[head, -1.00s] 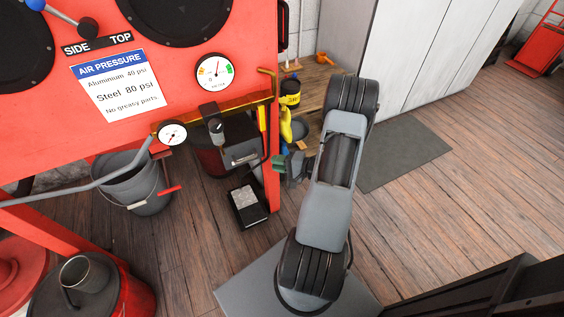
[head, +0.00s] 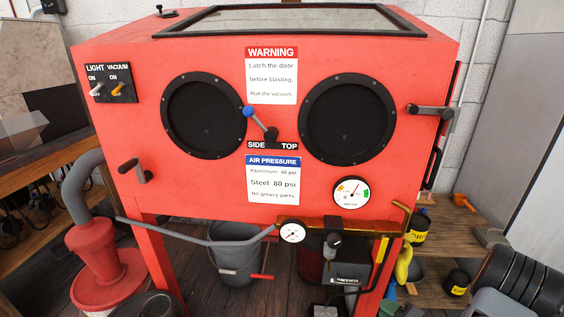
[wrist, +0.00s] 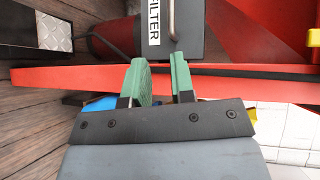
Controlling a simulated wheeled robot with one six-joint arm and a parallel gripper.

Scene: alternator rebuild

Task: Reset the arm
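My gripper (wrist: 158,72) shows in the wrist view with two green-padded fingers spread apart and nothing visible between them. Its fingertips point toward a red bar (wrist: 90,77), which looks like a leg of the red cabinet, and a dark box labelled FILTER (wrist: 188,28). I cannot tell whether the fingers touch the bar. In the head view, the black and grey links of my arm show at the lower right corner; the gripper itself is not clear there.
The red blasting cabinet (head: 220,190) fills the head view. A pressure gauge (head: 351,193) is on its front. A grey bucket (head: 234,255) stands beneath. A wooden bench (head: 445,235) with small items is at the right.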

